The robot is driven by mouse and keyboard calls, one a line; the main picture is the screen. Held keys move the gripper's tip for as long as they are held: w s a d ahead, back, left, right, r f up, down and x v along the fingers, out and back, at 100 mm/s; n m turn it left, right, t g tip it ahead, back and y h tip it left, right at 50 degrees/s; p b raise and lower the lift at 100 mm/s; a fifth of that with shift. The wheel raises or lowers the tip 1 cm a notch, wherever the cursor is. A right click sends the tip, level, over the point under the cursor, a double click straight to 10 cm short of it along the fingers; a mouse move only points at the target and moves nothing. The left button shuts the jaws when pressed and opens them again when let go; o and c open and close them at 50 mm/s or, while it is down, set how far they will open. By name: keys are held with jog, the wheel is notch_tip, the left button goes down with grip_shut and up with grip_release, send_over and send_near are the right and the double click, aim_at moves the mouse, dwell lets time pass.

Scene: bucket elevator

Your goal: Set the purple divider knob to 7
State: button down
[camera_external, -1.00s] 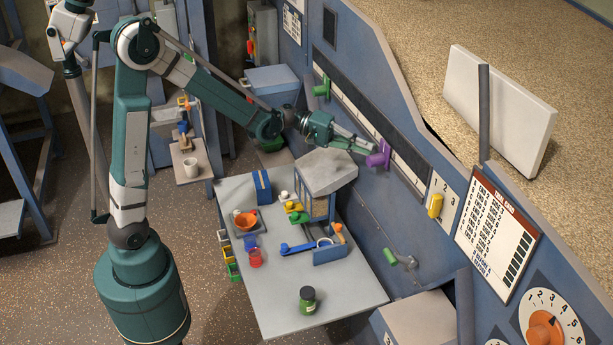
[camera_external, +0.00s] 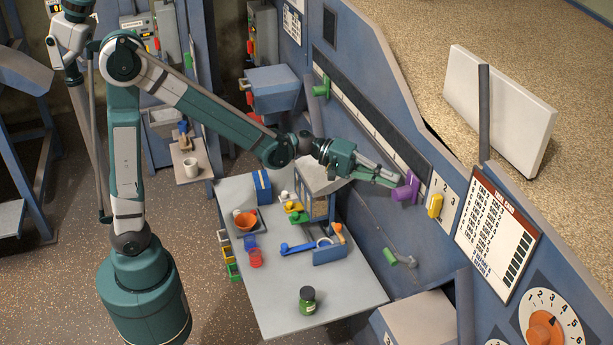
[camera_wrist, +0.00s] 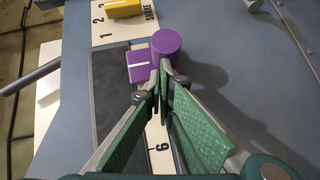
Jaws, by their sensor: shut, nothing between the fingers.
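The purple divider knob (camera_external: 406,187) sits on a long slotted scale on the blue panel, near the scale's lower right end. In the wrist view the knob shows as a round purple grip (camera_wrist: 166,42) with a flat purple block (camera_wrist: 141,66) bearing a white line. My gripper (camera_external: 396,182) is shut and empty, its fingertips against or very close to the knob; contact is not clear. In the wrist view the fingertips (camera_wrist: 164,84) are just below the knob. A printed 6 (camera_wrist: 162,147) shows on the white scale strip behind the knob; the marking at the white line is unreadable.
A yellow switch (camera_external: 435,206) on a 1-2-3 plate is close beyond the knob. A green knob (camera_external: 321,86) is at the scale's upper end. A green-handled crank (camera_external: 391,258) is lower on the panel. A grey table (camera_external: 268,300) with small items stands below.

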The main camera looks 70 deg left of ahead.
jog(key=shift+d, duration=0.35)
jog(key=shift+a, duration=0.1)
dwell(0.3)
jog(key=w+a+v, duration=0.2)
jog(key=v, duration=1.1)
jog(key=shift+r, duration=0.25)
